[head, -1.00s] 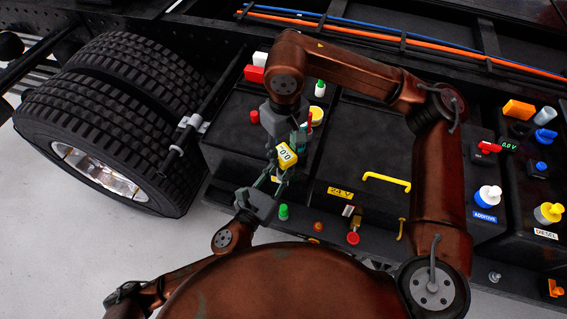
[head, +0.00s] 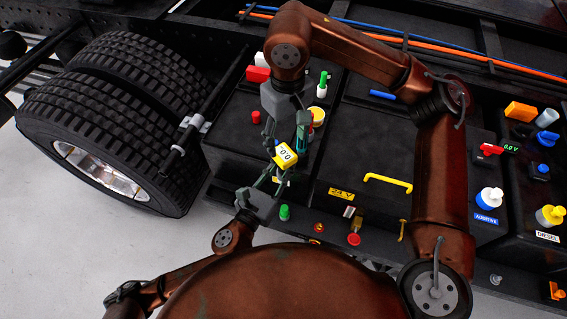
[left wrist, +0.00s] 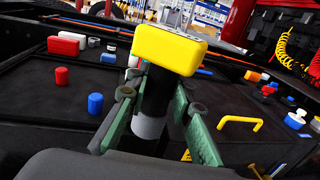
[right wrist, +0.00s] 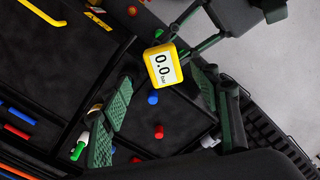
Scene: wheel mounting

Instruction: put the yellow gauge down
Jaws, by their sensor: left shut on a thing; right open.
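The yellow gauge (head: 286,155), with a white face reading 0.0 bar, is held above the black box lid. My left gripper (head: 275,178) is shut on it from below. The left wrist view shows the yellow head (left wrist: 172,50) on a dark stem with a grey end, between the green fingers of my left gripper (left wrist: 160,100). My right gripper (head: 286,133) is open just above the gauge. In the right wrist view the gauge (right wrist: 162,65) shows between the spread fingers of my right gripper (right wrist: 160,95). I cannot tell whether they touch it.
A yellow handle (head: 387,182) is on the lid to the right. Large tires (head: 95,130) stand at left.

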